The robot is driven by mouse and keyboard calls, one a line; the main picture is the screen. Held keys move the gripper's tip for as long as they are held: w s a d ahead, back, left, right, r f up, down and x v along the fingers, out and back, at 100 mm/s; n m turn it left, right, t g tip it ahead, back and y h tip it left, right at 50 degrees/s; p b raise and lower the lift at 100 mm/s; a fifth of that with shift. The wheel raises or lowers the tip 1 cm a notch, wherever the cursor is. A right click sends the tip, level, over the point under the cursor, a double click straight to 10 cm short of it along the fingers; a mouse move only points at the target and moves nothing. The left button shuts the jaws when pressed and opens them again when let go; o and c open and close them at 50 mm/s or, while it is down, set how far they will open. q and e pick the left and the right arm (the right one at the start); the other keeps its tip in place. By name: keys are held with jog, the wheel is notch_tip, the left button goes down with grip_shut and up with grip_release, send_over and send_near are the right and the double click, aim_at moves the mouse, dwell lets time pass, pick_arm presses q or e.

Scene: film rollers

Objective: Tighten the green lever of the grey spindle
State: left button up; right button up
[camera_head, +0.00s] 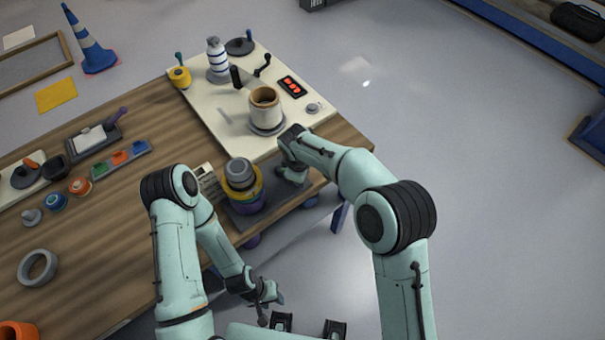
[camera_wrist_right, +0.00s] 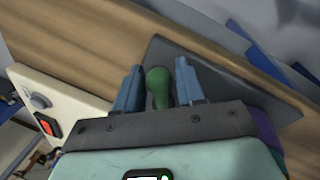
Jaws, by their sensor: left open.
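My right gripper (camera_wrist_right: 158,75) has its two blue fingers on either side of a green knob-shaped lever end (camera_wrist_right: 158,88). Narrow gaps seem to show beside the knob; contact cannot be told. The lever's lower part is hidden by the gripper body. In the head view my right gripper (camera_head: 292,172) points down at the table's front edge and hides the lever. A grey disc (camera_head: 267,128) on the cream panel carries a brown-topped white roller. Which part is the grey spindle is not clear. My left gripper (camera_head: 268,296) is open and empty, off the table's front edge.
A dark plate (camera_wrist_right: 215,72) lies beneath the green knob. A stack of grey, yellow and purple rings (camera_head: 241,183) stands left of my right gripper.

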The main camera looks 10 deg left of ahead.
jog(key=shift+o, duration=0.7)
notch_tip(320, 180, up, 13)
jog(key=s, duration=0.2)
jog(key=shift+s+a+p, duration=0.25)
jog(key=shift+s+p, duration=0.05)
